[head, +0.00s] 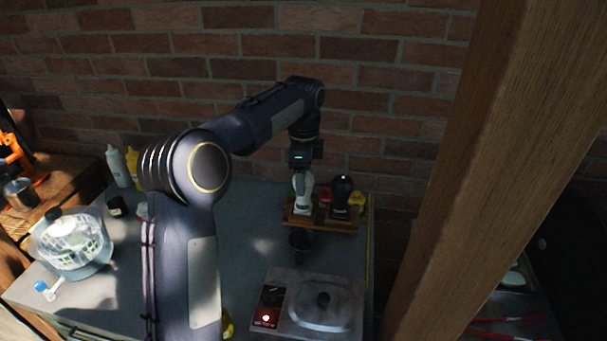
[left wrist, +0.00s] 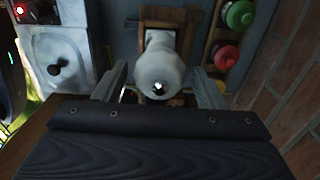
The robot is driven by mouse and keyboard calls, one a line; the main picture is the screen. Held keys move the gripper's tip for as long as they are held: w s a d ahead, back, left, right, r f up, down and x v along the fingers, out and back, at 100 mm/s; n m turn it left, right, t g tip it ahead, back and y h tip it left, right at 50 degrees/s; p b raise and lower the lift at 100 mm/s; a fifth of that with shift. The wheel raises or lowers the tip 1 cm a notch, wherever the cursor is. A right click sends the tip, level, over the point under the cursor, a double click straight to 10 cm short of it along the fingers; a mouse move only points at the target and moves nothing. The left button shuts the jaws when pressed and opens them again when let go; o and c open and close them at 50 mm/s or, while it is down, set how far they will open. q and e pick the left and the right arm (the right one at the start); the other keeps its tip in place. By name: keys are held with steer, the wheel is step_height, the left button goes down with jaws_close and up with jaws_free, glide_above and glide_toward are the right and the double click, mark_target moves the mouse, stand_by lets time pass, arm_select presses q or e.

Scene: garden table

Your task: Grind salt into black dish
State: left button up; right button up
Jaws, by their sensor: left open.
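A white grinder (head: 303,198) stands upright in a wooden rack (head: 322,224) at the back of the table. A black grinder (head: 342,191) stands to its right in the same rack. My left gripper (head: 302,173) points down over the white grinder. In the left wrist view the white grinder (left wrist: 160,66) shows between the two open fingers, apart from both. A small dark dish (head: 301,240) sits on the table just in front of the rack; its inside is too dark to read. My right gripper is not in view.
A scale-like device with a metal lid (head: 325,303) and a red light is at the front right. A salad spinner (head: 72,243) and bottles (head: 118,166) are at left. A brick wall (head: 390,80) rises behind; a wooden post (head: 490,150) stands at right.

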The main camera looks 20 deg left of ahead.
arm_select(q)
steer(key=shift+c, duration=0.4)
steer(key=c, duration=0.9)
steer(key=shift+o, duration=0.2)
steer(key=shift+r+n+p, duration=0.15)
steer(key=shift+n+p, duration=0.35)
steer(key=shift+n, duration=0.4)
steer(key=shift+n+p, duration=0.3)
steer(key=shift+n, duration=0.6)
steer(key=n, duration=0.3)
steer(key=shift+p, duration=0.3)
